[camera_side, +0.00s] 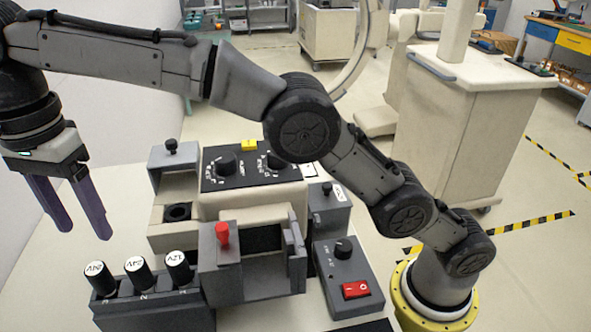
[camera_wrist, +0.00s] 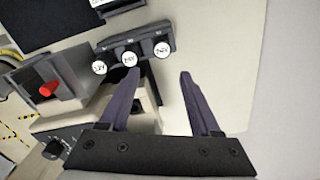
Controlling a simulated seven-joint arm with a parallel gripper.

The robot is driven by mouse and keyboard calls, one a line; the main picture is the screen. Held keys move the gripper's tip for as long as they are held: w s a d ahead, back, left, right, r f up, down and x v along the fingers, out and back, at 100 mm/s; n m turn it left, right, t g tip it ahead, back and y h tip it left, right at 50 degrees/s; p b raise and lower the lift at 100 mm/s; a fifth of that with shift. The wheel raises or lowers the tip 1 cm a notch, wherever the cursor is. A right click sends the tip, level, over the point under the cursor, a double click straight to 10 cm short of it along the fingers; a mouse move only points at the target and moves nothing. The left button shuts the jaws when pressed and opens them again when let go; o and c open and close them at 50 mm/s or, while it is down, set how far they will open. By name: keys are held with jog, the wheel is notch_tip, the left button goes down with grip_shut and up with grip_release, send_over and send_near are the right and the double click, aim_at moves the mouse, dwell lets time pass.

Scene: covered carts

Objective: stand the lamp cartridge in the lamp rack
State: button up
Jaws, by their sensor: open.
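The dark grey lamp rack (camera_side: 150,309) stands at the lower left of the side view, with several black lamp cartridges with white labelled tops upright in it: a left one (camera_side: 97,277), a middle one (camera_side: 138,271) and a right one (camera_side: 179,266). The numbers 3, 2 and 1 mark the rack front. The rack also shows at the top of the wrist view (camera_wrist: 143,44); its labels are too small to read surely. My gripper (camera_side: 84,230) is open and empty, pointing down above and left of the rack. In the wrist view, its spread fingers (camera_wrist: 160,73) have only bench between them.
A grey housing with a red knob (camera_side: 222,234) and a dark opening stands beside the rack. Behind it are a block with a round hole (camera_side: 178,212) and a dial panel (camera_side: 250,165). A switch box (camera_side: 347,277) stands right. The bench left of the rack is clear.

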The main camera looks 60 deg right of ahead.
jog(key=s+d+r+n+t, duration=0.1)
jog(key=s+d+r+n, duration=0.1)
jog(key=d, duration=0.6)
jog(key=s+d+r+n+t, duration=0.1)
jog(key=s+d+r+n, duration=0.1)
jog(key=d, duration=0.6)
jog(key=s+d+r+n+t, duration=0.1)
jog(key=s+d+r+n, duration=0.15)
jog(key=d, duration=0.45)
jog(key=s+d+f+n+t, duration=0.1)
jog(key=s+d+f+n, duration=0.2)
jog(key=s+d+f, duration=0.3)
jog(key=s+d+f+n+t, duration=0.1)
jog(key=s+d+f+n, duration=0.2)
jog(key=s+d+f, duration=0.4)
jog(key=s, duration=0.5)
jog(key=shift+s, duration=0.2)
